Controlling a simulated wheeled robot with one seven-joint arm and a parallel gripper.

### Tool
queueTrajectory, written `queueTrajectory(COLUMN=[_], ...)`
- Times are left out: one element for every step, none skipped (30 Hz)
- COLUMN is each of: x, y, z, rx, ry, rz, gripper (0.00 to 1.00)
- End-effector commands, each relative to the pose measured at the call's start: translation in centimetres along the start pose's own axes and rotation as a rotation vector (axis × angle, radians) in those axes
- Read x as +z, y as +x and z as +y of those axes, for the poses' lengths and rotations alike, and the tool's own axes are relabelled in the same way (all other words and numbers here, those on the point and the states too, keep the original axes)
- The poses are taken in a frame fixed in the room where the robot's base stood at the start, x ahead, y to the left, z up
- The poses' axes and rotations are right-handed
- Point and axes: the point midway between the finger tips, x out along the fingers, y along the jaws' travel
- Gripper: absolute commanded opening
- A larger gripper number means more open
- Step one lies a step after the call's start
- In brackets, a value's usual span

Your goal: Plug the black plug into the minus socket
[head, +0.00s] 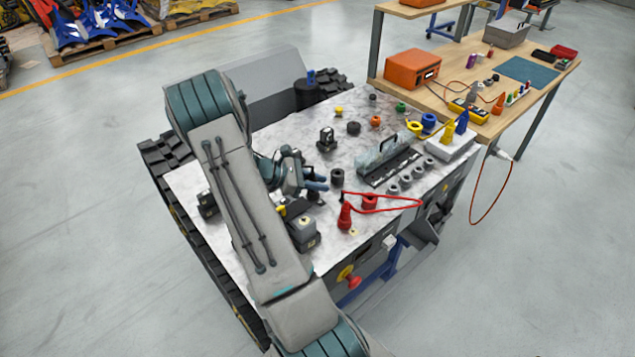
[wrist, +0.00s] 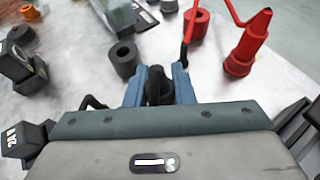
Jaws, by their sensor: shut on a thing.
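My gripper (wrist: 160,84) has blue fingers shut on the black plug (wrist: 157,86), which stands upright between them. The gripper also shows in the head view (head: 318,183), low over the marble-patterned deck (head: 275,130). In the wrist view, a black ring-shaped socket (wrist: 125,60) with an open hole is just ahead and left of the plug, apart from it. It also shows in the head view (head: 337,177). No minus mark is readable on it. A red ring socket (wrist: 197,24) is farther ahead to the right. The plug's lower end is hidden.
A red plug (head: 345,216) with a looping red cable (head: 400,196) stands near the gripper. A grey slotted block (head: 388,165) and a row of metal rings (head: 405,178) lie beyond. A black device (head: 326,139) stands farther back. A dark box (head: 302,232) stands close by.

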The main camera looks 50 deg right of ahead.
Motion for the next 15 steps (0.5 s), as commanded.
queueTrajectory(x=[0.00,0.00,0.00,0.00,-0.01,-0.03,-0.06,-0.10,-0.15,-0.20,-0.26,-0.34,-0.40,-0.46,-0.53], y=[0.01,0.01,0.01,0.01,0.01,0.02,0.03,0.05,0.07,0.10,0.12,0.15,0.18,0.21,0.24], z=[-0.01,-0.01,-0.01,-0.01,-0.01,-0.01,-0.01,-0.01,-0.01,-0.01,-0.01,-0.01,-0.01,-0.01,-0.01], rx=[0.000,0.000,0.000,0.000,0.000,0.000,0.000,0.000,0.000,0.000,0.000,0.000,0.000,0.000,0.000], ry=[0.000,0.000,0.000,0.000,0.000,0.000,0.000,0.000,0.000,0.000,0.000,0.000,0.000,0.000,0.000], rz=[0.000,0.000,0.000,0.000,0.000,0.000,0.000,0.000,0.000,0.000,0.000,0.000,0.000,0.000,0.000], gripper=[0.00,0.00,0.00,0.00,0.00,0.00,0.00,0.00,0.00,0.00,0.00,0.00,0.00,0.00,0.00])
